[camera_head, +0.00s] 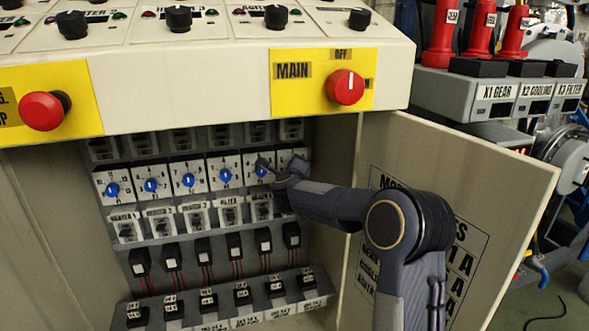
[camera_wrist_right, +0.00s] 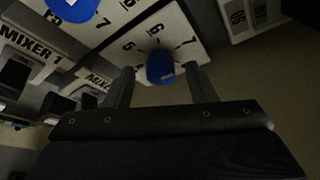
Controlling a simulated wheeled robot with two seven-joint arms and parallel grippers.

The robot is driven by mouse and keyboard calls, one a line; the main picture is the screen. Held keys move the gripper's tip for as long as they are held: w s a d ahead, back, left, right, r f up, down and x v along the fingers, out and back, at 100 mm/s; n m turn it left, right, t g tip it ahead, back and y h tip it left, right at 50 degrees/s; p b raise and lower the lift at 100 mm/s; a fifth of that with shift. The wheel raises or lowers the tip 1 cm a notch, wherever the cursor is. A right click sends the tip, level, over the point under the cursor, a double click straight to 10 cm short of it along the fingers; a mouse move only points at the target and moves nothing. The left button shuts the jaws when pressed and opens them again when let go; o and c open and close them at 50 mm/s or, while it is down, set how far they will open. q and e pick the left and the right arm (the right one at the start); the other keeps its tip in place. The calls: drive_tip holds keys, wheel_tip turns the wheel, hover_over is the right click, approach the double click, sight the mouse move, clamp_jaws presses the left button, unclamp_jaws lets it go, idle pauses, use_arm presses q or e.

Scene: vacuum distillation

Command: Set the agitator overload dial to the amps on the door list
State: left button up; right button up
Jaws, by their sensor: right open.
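My right gripper (camera_head: 277,167) is inside the open cabinet at the right end of the row of overload dials. In the right wrist view its two fingers are apart, one on each side of a blue dial knob (camera_wrist_right: 160,67) on a white numbered plate; I cannot tell whether they touch it. That end dial is hidden by the gripper in the head view. The neighbouring blue dial (camera_head: 261,170) shows just left of the gripper. The door list (camera_head: 456,262) is on the open door, largely covered by my right arm. My left gripper is out of view.
The open door (camera_head: 520,190) stands close to the right of my arm. Several other blue dials (camera_head: 188,180) are to the left, above labelled switches including Mixer 1 (camera_wrist_right: 38,52). The panel overhang carries a red main knob (camera_head: 345,87) and a red stop button (camera_head: 42,111).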

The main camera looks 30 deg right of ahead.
drive_tip(key=v, duration=0.7)
drive_tip(key=shift+p, duration=0.3)
drive_tip(key=s+a+r+n+t+y, duration=0.1)
drive_tip(key=s+a+r+n+y, duration=0.2)
drive_tip(key=s+a+n+y, duration=0.95)
drive_tip(key=s+a+f+n+g, duration=0.25)
drive_tip(key=s+f+n, duration=0.25)
drive_tip(key=s, duration=0.4)
drive_tip(key=s+a+f+n+g, duration=0.1)
drive_tip(key=s+f+n+g, duration=0.3)
drive_tip(key=s, duration=0.5)
drive_tip(key=s+a+f+n+g, duration=0.2)
drive_tip(key=s+f+n, duration=0.3)
drive_tip(key=s+n, duration=0.3)
wheel_tip(320, 180, up, 29)
drive_tip(key=s+p, duration=0.1)
drive_tip(key=p, duration=2.9)
drive_tip(key=shift+s+m, duration=0.25)
drive_tip(key=shift+m, duration=0.2)
drive_tip(key=shift+d, duration=0.1)
